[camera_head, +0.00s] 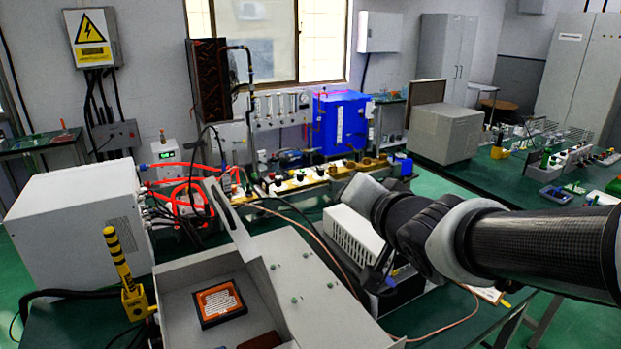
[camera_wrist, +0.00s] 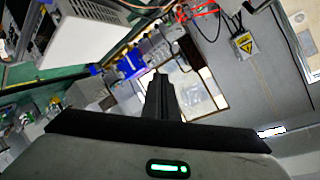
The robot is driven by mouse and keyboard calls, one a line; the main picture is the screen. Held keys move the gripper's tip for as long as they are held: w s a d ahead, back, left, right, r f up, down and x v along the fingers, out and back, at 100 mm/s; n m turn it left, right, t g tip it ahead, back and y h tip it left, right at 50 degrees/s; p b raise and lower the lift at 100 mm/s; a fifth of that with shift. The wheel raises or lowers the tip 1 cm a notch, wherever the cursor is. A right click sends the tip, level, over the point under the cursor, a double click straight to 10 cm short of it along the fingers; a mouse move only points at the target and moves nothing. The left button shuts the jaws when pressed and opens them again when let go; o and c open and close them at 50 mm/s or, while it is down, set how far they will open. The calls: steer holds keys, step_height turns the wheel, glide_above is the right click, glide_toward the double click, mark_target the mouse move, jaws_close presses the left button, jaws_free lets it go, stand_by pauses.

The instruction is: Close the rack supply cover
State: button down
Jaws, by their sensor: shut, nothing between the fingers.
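A grey open box (camera_head: 178,275) stands in the front of the head view with its inside showing. A grey panel with several small studs (camera_head: 300,268), which looks like its cover, slopes at its right side. I cannot tell for certain that this is the rack supply cover. My gripper (camera_wrist: 160,80) shows dark in the wrist view, its fingers together with nothing between them. In the head view my arm comes in from the right above the bench, and its fingers cannot be made out. The gripper appears apart from the panel.
A white vented unit (camera_head: 352,237) stands below my arm. A large white cabinet (camera_head: 85,222) is at the left, beside a yellow-black striped post (camera_head: 118,255). Red and black cables run behind the open box. A thin cable crosses the bench right of the panel.

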steer(key=shift+w+a+f+g+y+b, duration=0.45)
steer(key=shift+a+y, duration=0.85)
steer(key=shift+a, duration=2.45)
steer(key=shift+w+a+f+g+y+b, duration=0.15)
steer(key=shift+w+a+y, duration=0.85)
steer(key=shift+a, duration=2.7)
steer(key=shift+w+a+f+g+y+b, duration=0.25)
steer(key=shift+a+y, duration=1.35)
steer(key=shift+a, duration=2.15)
steer(key=shift+f, duration=0.1)
